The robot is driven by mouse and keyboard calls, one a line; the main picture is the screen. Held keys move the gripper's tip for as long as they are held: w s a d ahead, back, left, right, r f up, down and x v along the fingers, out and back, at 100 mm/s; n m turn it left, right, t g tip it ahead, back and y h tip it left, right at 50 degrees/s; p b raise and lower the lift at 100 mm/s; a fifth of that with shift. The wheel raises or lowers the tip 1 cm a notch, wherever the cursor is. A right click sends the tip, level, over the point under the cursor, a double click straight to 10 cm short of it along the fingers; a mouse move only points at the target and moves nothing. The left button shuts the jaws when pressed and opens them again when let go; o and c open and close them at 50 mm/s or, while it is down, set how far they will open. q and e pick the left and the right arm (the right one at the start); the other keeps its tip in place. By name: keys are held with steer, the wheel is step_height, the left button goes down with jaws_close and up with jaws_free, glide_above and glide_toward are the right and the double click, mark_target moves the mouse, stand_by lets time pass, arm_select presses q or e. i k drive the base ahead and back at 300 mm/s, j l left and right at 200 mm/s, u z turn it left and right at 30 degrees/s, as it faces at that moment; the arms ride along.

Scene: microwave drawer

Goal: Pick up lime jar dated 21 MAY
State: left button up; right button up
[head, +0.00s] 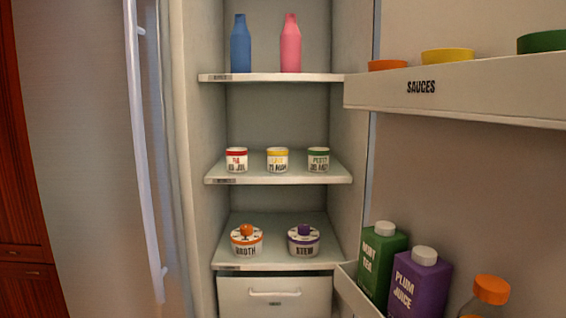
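Three small white jars stand in a row on the middle fridge shelf (280,175). The left jar (237,161) has a red band, and its small lettering is blurred. The middle jar (277,161) has a yellow band; its lower line may read 21 MAY, but the print is too small to be sure. The right jar (318,160) has a green band and its lettering is also hard to read. The jars are upright and apart from each other. Neither of my grippers is in view.
A blue bottle (241,45) and a pink bottle (290,45) stand above. Lidded pots marked BROTH (246,243) and STEW (303,243) stand below, over a closed drawer (275,303). The open door at right carries a SAUCES shelf (460,92) and cartons (418,283).

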mark_target(278, 157)
steer(key=i+j+z, duration=0.15)
steer(key=z, duration=0.2)
steer(key=i+j+z, duration=0.35)
steer(key=k+l, duration=0.1)
steer(key=l, duration=0.05)
